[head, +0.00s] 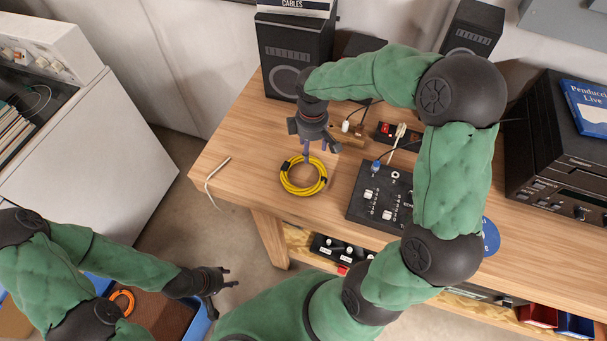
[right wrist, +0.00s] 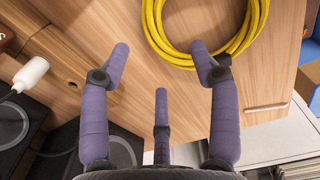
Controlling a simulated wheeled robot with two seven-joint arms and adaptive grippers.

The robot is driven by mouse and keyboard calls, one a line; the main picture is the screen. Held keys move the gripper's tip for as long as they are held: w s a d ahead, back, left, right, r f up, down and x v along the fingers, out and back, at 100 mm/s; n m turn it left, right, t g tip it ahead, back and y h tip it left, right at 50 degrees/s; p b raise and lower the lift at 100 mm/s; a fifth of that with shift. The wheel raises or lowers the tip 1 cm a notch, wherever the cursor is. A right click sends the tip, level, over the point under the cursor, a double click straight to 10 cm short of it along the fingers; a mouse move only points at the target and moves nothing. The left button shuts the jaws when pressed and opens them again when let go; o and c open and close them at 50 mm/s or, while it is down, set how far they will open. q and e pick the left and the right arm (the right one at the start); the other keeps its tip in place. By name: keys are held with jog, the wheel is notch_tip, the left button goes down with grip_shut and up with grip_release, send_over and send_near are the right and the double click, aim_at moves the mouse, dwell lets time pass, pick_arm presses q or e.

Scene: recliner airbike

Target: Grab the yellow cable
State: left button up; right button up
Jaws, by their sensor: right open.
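The yellow cable (head: 303,192) is a coiled ring lying flat on the wooden table near its left front part. It also shows at the top of the right wrist view (right wrist: 241,43). My right gripper (head: 315,151) points down over the coil's far side, with its purple fingers apart and nothing between them. In the right wrist view the right gripper (right wrist: 160,52) has one fingertip overlapping the ring's near edge and the other over bare wood. I cannot tell if it touches the cable. My left gripper (head: 226,293) is open and empty, low at the lower left, away from the table.
A black mixer (head: 372,196) stands right of the coil. A speaker (head: 290,58) stands behind, and a white stick-like item (head: 213,183) lies left. A blue bin (head: 199,322) with an orange cable (head: 121,303) is below. Bare wood (head: 245,140) surrounds the coil's left side.

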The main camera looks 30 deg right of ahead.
aim_at(310, 157)
notch_tip(310, 157, down, 5)
jog(key=shift+w+f+b, duration=0.1)
jog(key=shift+w+b, duration=0.05)
jog(key=shift+b, duration=0.65)
jog(key=shift+c, duration=0.3)
grip_shut()
